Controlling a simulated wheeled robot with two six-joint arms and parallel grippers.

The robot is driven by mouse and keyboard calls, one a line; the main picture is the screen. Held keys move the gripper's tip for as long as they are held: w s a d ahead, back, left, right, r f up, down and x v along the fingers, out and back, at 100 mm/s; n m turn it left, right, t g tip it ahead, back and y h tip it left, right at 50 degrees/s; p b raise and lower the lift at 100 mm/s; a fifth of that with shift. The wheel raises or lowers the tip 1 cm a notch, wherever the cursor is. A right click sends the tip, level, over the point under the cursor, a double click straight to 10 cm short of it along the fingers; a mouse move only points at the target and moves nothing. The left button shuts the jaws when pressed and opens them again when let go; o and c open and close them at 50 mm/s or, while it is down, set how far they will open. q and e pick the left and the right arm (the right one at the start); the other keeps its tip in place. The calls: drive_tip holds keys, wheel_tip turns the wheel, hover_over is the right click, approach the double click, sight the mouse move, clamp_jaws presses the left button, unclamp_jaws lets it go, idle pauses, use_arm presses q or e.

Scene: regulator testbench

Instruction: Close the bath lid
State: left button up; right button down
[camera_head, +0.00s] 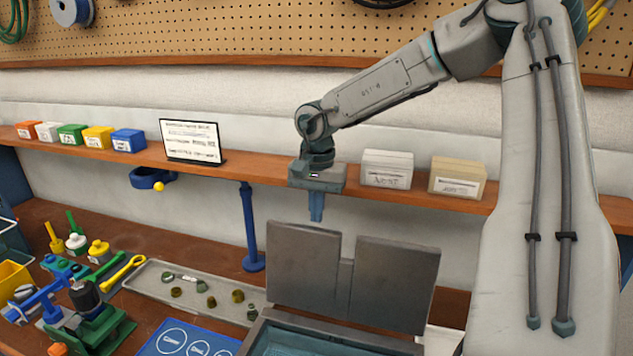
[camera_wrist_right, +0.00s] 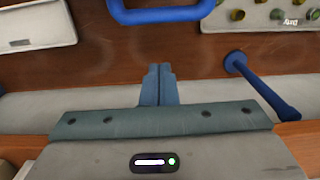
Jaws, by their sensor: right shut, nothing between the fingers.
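The bath (camera_head: 330,345) is at the bottom of the head view, partly cut off by the frame edge, with a teal interior. Its grey lid (camera_head: 303,268) stands raised at the bath's back edge, as two panels with a gap between them. My right gripper (camera_head: 316,220) points down just above the lid's left panel, near its top edge. My left gripper is not in view.
A blue post (camera_head: 249,228) stands left of the lid. A grey tray (camera_head: 150,292) with small parts lies farther left. A white item (camera_wrist_right: 35,28) lies at the wrist view's upper left.

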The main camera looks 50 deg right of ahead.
drive_tip(key=shift+s+a+f+p, duration=0.25)
drive_tip(key=shift+s+a+p, duration=0.15)
drive_tip(key=shift+a+p, duration=0.35)
drive_tip(key=shift+s+a+f+p, duration=0.2)
drive_tip(key=shift+s+a+p, duration=0.2)
drive_tip(key=shift+a+p, duration=0.3)
